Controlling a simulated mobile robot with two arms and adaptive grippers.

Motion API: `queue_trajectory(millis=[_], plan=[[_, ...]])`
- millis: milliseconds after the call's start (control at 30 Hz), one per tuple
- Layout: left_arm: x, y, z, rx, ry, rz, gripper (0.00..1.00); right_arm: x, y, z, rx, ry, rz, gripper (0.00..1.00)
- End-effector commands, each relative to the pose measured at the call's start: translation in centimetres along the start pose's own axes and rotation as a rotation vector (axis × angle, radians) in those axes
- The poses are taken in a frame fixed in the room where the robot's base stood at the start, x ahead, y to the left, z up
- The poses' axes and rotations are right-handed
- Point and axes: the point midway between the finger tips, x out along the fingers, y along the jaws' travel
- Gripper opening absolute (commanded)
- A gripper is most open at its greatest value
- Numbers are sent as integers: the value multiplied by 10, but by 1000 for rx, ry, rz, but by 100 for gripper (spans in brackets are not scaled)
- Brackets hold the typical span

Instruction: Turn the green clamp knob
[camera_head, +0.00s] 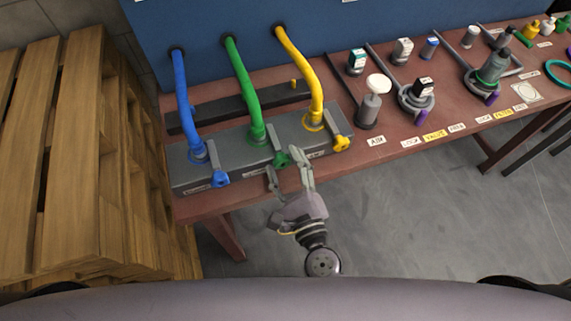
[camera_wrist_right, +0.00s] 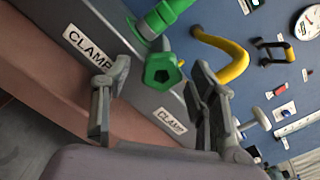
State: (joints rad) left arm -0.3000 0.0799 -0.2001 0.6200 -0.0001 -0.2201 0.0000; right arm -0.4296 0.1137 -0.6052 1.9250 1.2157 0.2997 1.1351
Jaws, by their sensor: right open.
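The green clamp knob (camera_head: 281,159) sits on the front of the grey clamp block (camera_head: 225,164), below the green hose (camera_head: 243,88). My right gripper (camera_head: 284,163) is open at the knob. In the right wrist view its fingertips (camera_wrist_right: 162,76) appear on either side of the knob, with a gap on each side. I cannot tell how deep the knob lies between them. My left gripper is not in view.
A blue knob (camera_head: 220,179) and a yellow knob (camera_head: 342,143) flank the green one on the block. A wooden pallet stack (camera_head: 75,160) stands at the left. Valves and tools cover the table (camera_head: 390,150) to the right. Floor in front is clear.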

Motion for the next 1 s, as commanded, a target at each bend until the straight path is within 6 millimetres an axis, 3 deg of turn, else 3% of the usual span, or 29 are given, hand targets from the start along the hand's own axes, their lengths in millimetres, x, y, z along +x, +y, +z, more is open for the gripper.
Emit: queue_trajectory(millis=[333,700,1000], plan=[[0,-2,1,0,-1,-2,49,-11,0,0,-3,-1,2,53],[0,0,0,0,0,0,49,-86,1,0,-3,0,6,53],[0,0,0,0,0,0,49,-119,0,0,0,-1,1,53]])
